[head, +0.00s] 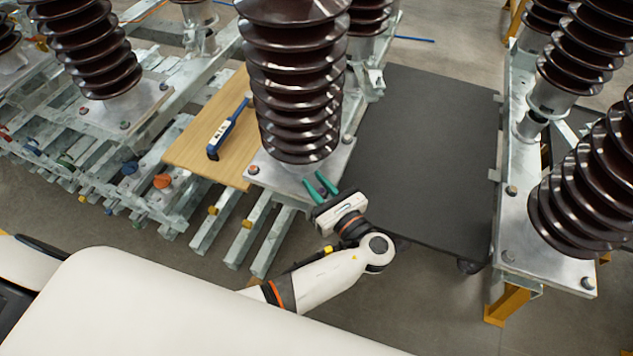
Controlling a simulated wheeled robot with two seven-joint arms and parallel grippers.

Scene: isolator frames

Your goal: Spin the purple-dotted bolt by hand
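My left gripper (315,180) has two teal fingers, spread apart with a gap between them. It is at the front right corner of the square metal base plate (277,174) under the central brown insulator (295,90). The fingertips overlap the plate's edge in the head view; I cannot tell if they touch anything. A bolt (253,170) shows at the plate's front left corner and another bolt (347,139) at its right corner. No purple dot can be made out on any bolt. Any bolt by the fingertips is hidden or too small to tell. My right gripper is out of view.
A blue-handled wrench (230,130) lies on a wooden board (190,150) left of the central insulator. A black flat cart (430,150) stands to the right. Further right, more insulators (590,190) stand on a metal frame (515,220). Metal rails (232,235) stick out at front left.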

